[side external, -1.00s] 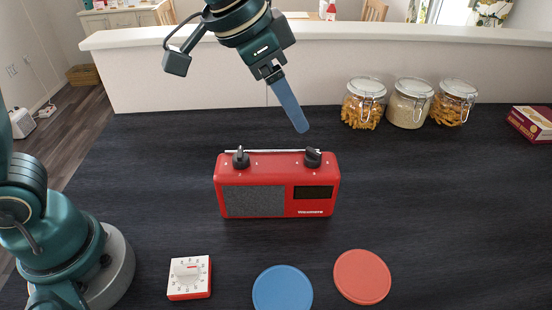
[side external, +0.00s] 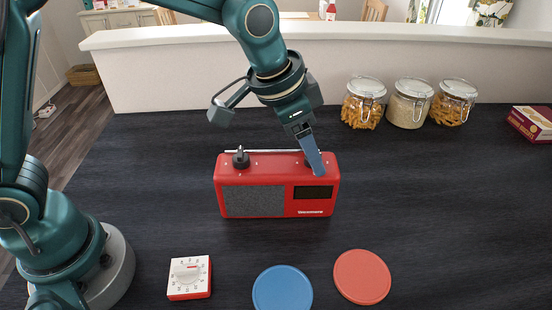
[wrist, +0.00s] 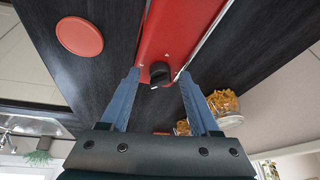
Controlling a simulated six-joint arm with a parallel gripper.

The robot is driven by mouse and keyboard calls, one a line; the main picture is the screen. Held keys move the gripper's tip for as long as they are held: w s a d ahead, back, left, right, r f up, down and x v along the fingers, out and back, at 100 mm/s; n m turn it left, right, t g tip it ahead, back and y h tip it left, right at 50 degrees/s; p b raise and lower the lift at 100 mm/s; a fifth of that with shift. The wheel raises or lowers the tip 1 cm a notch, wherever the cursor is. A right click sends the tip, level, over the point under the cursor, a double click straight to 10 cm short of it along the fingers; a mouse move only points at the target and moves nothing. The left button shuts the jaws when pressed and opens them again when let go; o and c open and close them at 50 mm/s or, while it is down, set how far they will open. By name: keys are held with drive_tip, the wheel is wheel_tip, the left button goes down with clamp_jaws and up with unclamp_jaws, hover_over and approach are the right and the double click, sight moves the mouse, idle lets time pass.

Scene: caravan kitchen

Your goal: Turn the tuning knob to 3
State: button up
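A red radio (side external: 256,207) stands upright on the dark counter, with two black knobs on its top. The left knob (side external: 241,159) is in plain view. The right knob is mostly hidden behind my gripper (side external: 318,174) in the side view. In the wrist view one black knob (wrist: 160,74) sits on the red top between my two blue fingers (wrist: 161,75). The fingers are spread, with a gap on both sides of the knob. Which knob is the tuning knob, and its setting, I cannot read.
A white and red dial timer (side external: 189,278), a blue disc (side external: 282,290) and a red disc (side external: 361,277) lie in front of the radio. Glass jars (side external: 408,103) stand behind right, and a red box (side external: 532,123) is far right. A silver bar (side external: 265,151) runs along the radio's top.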

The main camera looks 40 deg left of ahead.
clamp_jaws()
drive_tip(key=shift+a, duration=0.1)
drive_tip(key=m, duration=0.2)
drive_tip(key=m+g+h, duration=0.1)
drive_tip(key=m, duration=0.1)
drive_tip(key=shift+w+a+m+h, duration=0.15)
drive_tip(key=shift+w+m+h, duration=0.05)
drive_tip(key=shift+m+h, duration=0.1)
drive_tip(key=m, duration=0.2)
drive_tip(key=m+g+h, duration=0.1)
drive_tip(key=m, duration=0.1)
drive_tip(key=shift+w+a+m+g, duration=0.1)
drive_tip(key=shift+w+m+g, duration=0.05)
drive_tip(key=shift+m+g, duration=0.15)
drive_tip(key=shift+o, duration=0.9)
unclamp_jaws()
drive_tip(key=shift+r, duration=0.1)
